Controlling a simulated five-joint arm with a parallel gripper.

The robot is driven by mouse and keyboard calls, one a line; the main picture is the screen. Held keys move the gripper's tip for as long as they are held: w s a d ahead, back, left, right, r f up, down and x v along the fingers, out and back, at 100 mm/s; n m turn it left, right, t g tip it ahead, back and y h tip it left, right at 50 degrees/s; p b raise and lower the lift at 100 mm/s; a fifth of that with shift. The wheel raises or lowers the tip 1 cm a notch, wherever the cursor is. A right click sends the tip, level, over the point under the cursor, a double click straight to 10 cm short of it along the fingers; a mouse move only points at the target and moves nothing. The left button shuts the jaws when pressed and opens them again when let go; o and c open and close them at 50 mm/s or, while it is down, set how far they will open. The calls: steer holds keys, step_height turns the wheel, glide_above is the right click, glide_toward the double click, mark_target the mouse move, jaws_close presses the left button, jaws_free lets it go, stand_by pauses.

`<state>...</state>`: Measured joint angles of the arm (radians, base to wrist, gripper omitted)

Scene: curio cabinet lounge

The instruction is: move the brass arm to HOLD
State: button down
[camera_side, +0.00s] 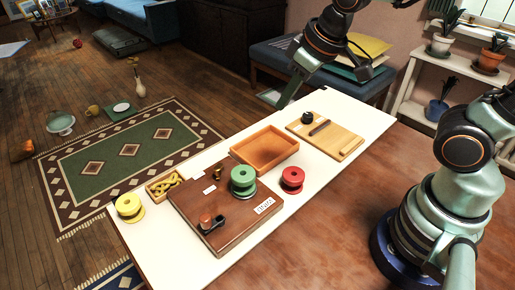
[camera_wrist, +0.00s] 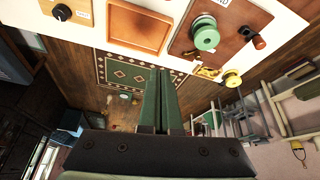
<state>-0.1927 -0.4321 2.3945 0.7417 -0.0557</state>
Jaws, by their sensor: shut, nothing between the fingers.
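A brown wooden box (camera_side: 240,230) lies on the white table top, with small white labels on it. The label at its front right edge (camera_side: 264,206) is too small to read surely. A copper-coloured knob with a dark lever (camera_side: 208,221) sits at the box's near left corner; it also shows in the wrist view (camera_wrist: 259,42). A small brass piece (camera_side: 217,173) stands near the box's back edge. I cannot tell which of these is the brass arm. My gripper (camera_side: 284,103) is shut and empty, above the table's far edge, clear of the box; its fingers show in the wrist view (camera_wrist: 160,72).
A green spool (camera_side: 243,178) stands on the box. A red spool (camera_side: 292,178), a yellow spool (camera_side: 129,206), an orange-brown tray (camera_side: 265,164), a small tray of yellow pieces (camera_side: 152,189) and a light board with a black knob (camera_side: 345,143) surround it.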

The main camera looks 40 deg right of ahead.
steer(key=a+f+n, duration=0.1)
steer(key=a+f, duration=0.1)
steer(key=a, duration=0.1)
steer(key=w+a+f+n, duration=0.1)
steer(key=a, duration=0.2)
steer(key=w+a+f+n+g, duration=0.1)
steer(key=a+f, duration=0.1)
steer(key=a, duration=0.1)
steer(key=shift+w+f+y, duration=0.2)
steer(key=shift+f+y, duration=0.1)
steer(key=shift+y, duration=0.1)
steer(key=shift+d, duration=0.1)
glide_above(220, 179)
steer(key=s+d, duration=0.2)
steer(key=shift+w+f, duration=0.1)
steer(key=shift+f, duration=4.55)
steer(key=shift+a, duration=0.15)
steer(key=shift+a+m, duration=0.1)
steer(key=shift+m, duration=0.5)
steer(key=shift+a+m, duration=0.2)
steer(key=shift+m, duration=0.5)
